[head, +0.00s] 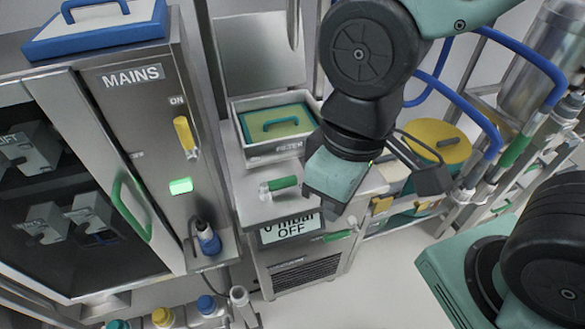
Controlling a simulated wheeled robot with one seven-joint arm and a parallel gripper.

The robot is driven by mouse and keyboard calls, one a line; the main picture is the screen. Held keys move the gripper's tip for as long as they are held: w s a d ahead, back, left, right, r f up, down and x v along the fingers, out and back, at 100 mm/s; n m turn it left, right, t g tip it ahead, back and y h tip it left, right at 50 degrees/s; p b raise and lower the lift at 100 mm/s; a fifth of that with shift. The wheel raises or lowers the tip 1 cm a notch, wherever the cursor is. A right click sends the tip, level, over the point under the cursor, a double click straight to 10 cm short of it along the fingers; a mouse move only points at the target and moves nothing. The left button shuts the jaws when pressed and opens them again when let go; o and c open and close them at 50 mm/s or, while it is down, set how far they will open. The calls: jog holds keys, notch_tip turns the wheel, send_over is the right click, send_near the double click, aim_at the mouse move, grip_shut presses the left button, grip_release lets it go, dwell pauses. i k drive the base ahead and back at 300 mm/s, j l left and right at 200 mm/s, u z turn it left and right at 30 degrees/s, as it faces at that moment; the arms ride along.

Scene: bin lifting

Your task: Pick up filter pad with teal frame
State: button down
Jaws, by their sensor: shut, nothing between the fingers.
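The filter pad with a teal frame (300,129) lies in an open-topped metal housing marked FILTER (270,150). The pad has a yellow-green face and a teal handle on top. My gripper (327,203) hangs to the right of the housing and nearer the camera, apart from the pad. It is shut and empty. My arm's wrist passes close to the right edge of the housing in the picture.
A raised metal lid (262,50) stands behind the housing. A green-handled valve (281,184) and a display reading OFF (290,229) are in front. A tall MAINS cabinet (150,130) stands left. A yellow round lid (437,143) and blue pipes are right. Open floor shows at lower middle.

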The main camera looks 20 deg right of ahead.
aim_at(272, 123)
jog(key=i+l+u, duration=0.3)
jog(key=l, duration=0.25)
jog(key=i+l+u, duration=0.15)
jog(key=l, duration=0.15)
jog(key=i+l+u, duration=0.15)
jog(key=l, duration=0.15)
